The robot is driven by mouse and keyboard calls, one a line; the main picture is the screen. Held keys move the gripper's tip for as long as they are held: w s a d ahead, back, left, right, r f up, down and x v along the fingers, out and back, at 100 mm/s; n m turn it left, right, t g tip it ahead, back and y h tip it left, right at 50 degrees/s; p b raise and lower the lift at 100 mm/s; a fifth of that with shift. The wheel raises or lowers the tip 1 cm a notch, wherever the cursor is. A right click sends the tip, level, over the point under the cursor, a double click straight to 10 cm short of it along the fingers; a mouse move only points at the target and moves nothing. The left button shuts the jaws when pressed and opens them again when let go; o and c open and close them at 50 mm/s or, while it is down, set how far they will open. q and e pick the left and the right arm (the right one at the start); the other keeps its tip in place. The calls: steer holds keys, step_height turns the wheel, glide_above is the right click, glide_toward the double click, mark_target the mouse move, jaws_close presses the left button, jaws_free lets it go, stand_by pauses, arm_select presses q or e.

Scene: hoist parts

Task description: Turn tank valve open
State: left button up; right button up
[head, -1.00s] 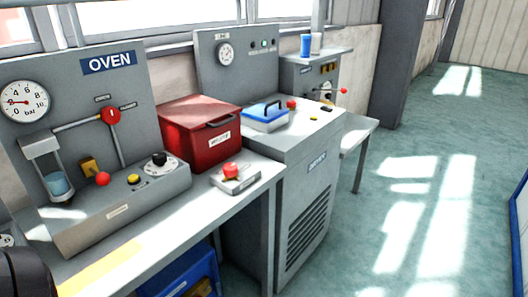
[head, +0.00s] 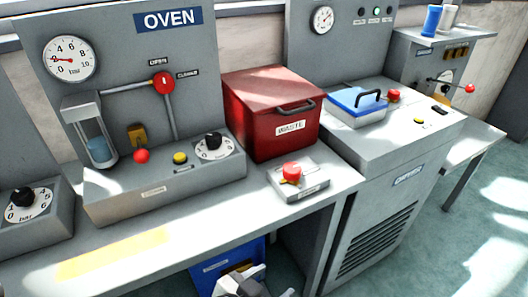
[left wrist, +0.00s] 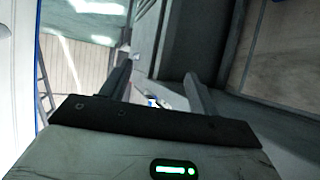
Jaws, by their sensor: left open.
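The red valve handle (head: 162,82) is on the upright grey panel under the OVEN sign, on a pipe, near two small labels; one appears to read OPEN. Which way the handle points is hard to tell. Left of it, a glass tank (head: 97,140) holding blue liquid is fixed to the panel. My left gripper (head: 250,276) is at the bottom of the head view, in front of and below the bench, well apart from the valve. In the left wrist view the two fingers (left wrist: 160,88) are spread with nothing between them. My right gripper is not in view.
The bench (head: 215,228) has clear room along its front. A red WASTE box (head: 268,95), a red-knobbed switch box (head: 298,180) and a grey dial box (head: 30,212) stand on it. A blue bin (head: 215,268) is below. A grey cabinet (head: 385,200) stands to the right.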

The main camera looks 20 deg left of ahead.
arm_select(q)
steer(key=w+d+r+m+t+h, duration=0.4)
steer(key=w+d+r+m+h, duration=0.55)
steer(key=r, duration=0.65)
steer(key=d+r+m+g+h, duration=0.65)
steer(key=d+m, duration=0.25)
steer(key=m, duration=0.5)
step_height(320, 180, up, 8)
steer(key=f+m+g+y, duration=0.1)
steer(key=m+g+y, duration=0.8)
steer(key=m+y, duration=1.25)
glide_above(292, 167)
steer(key=m+h, duration=0.1)
steer(key=h, duration=0.1)
step_height(292, 167, down, 15)
steer(key=shift+s+f+p, duration=0.1)
steer(key=shift+p, duration=0.25)
